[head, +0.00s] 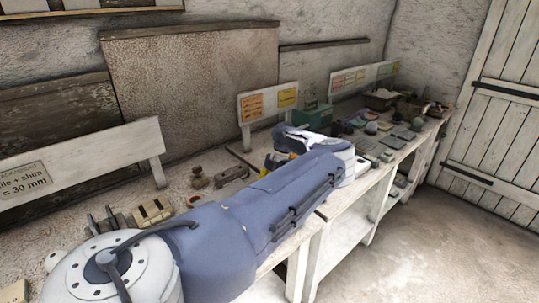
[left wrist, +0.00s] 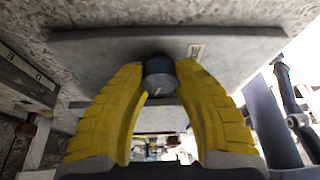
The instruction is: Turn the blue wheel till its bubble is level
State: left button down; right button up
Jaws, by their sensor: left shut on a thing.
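In the left wrist view, the yellow fingers of my left gripper (left wrist: 160,68) are closed around a dark slate-coloured round knob (left wrist: 158,84), one finger on each side. The knob sits in front of a long flat grey board (left wrist: 90,52) with a small pale label. I cannot tell from its colour whether the knob is the blue wheel. No bubble can be made out. In the head view my left arm lies across the bench, and a small yellow and blue patch (head: 272,161) shows beyond it. My right gripper is in neither view.
The bench holds small blocks (head: 152,211), brown fittings (head: 197,177), a green box (head: 313,116) and several grey pieces at the far end. White sign boards (head: 95,152) stand along the back. A plank door (head: 500,125) is at the right, with clear floor before it.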

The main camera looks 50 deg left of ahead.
pick_arm(q)
jog(key=shift+s+f+n+h, duration=0.15)
jog(key=shift+n+h, duration=0.25)
jog(key=shift+n, duration=0.4)
jog(key=c, duration=1.2)
grip_release()
jog(key=shift+o, duration=0.2)
jog(key=v, duration=1.2)
